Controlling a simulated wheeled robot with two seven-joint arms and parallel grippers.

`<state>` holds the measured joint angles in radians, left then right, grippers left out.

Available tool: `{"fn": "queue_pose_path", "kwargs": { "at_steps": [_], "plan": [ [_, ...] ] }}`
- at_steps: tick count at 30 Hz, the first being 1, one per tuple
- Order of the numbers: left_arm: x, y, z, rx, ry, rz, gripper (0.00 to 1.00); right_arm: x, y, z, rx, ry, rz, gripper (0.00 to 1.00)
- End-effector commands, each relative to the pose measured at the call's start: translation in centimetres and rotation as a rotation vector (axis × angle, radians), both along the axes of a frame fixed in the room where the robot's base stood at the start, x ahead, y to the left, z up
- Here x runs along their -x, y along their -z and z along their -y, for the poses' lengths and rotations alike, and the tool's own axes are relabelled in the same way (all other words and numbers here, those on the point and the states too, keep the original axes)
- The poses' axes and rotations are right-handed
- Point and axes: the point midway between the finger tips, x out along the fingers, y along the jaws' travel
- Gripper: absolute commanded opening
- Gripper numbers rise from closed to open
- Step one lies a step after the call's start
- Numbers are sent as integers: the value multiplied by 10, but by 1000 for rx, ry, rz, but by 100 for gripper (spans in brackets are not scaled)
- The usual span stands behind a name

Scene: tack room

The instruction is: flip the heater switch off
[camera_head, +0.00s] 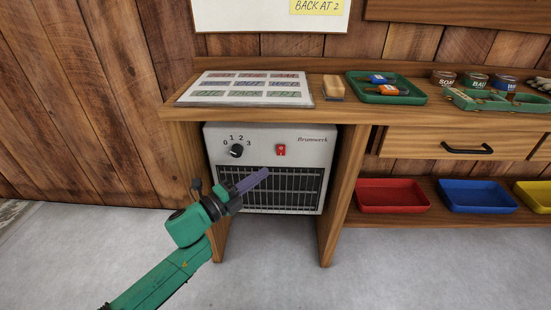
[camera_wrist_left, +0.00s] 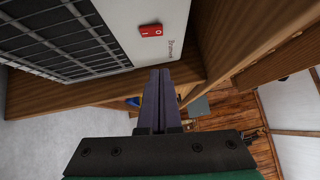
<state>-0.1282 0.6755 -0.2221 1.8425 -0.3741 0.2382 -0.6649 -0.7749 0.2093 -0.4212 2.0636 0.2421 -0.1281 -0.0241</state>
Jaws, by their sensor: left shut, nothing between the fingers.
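The heater (camera_head: 309,165) is a pale box under the wooden bench, with a dark grille below its front panel. Its red rocker switch (camera_head: 281,150) sits on the upper right of the panel. In the left wrist view the switch (camera_wrist_left: 151,30) shows white I and O marks; I cannot tell which side is pressed. A black dial (camera_head: 236,151) with numbers is left of it. My left gripper (camera_head: 265,172) is shut and empty, its fingertips in front of the grille, below the switch and apart from it. The wrist view shows its fingers (camera_wrist_left: 160,72) together. My right gripper is not in view.
Bench legs (camera_head: 340,200) flank the heater closely. On the bench top are a card board (camera_head: 215,102), a green tray (camera_head: 412,100) and several tins. Red (camera_head: 393,210) and blue (camera_head: 478,210) bins stand on a low shelf at right. The floor in front is clear.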

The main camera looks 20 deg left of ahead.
Motion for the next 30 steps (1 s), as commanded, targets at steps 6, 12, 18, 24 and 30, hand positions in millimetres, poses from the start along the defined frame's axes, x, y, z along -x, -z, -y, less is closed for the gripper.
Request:
{"fn": "queue_pose_path", "kwargs": {
  "at_steps": [6, 12, 18, 24, 30],
  "plan": [
    [-42, -3, 24, 1, 0, 4, 0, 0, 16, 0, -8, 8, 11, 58],
    [-76, -7, 22, -2, -1, 2, 0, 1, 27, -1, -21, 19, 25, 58],
    [-87, -10, 19, 1, 0, -1, 0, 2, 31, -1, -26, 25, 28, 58],
    [-87, -10, 19, 0, 0, -1, 0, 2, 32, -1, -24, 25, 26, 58],
    [-90, -18, 18, 7, -1, -28, 0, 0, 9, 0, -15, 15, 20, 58]
  ]
}}
